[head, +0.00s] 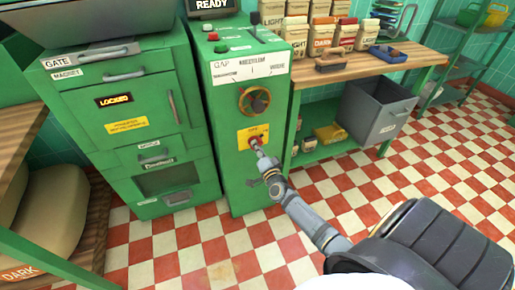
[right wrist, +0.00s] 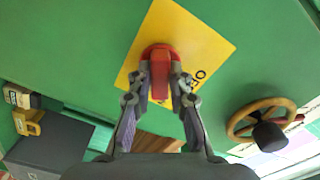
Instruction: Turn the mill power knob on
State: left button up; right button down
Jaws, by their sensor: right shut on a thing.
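The mill power knob (head: 254,141) is a small red knob on a yellow plate (head: 243,135), low on the front of the green mill cabinet. My right gripper (head: 258,150) reaches it from the lower right and covers part of it. In the right wrist view, the red knob (right wrist: 157,51) has a bar that sits between the fingers of my right gripper (right wrist: 160,78), which are shut on it. Black letters starting with "OF" show on the yellow plate beside the knob; the rest is hidden. My left gripper is not in view.
A brown handwheel (head: 254,100) sits above the knob. A green cabinet with a "LOCKED" display (head: 114,100) stands to the left. To the right are a wooden bench (head: 400,58) with bags and a grey bin (head: 375,112). The checkered floor in front is clear.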

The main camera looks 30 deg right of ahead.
jog(key=c, duration=1.2)
grip_release()
jog(key=shift+s, duration=0.1)
jog(key=v, duration=1.1)
jog(key=shift+s+a, duration=0.2)
jog(key=shift+s, duration=0.2)
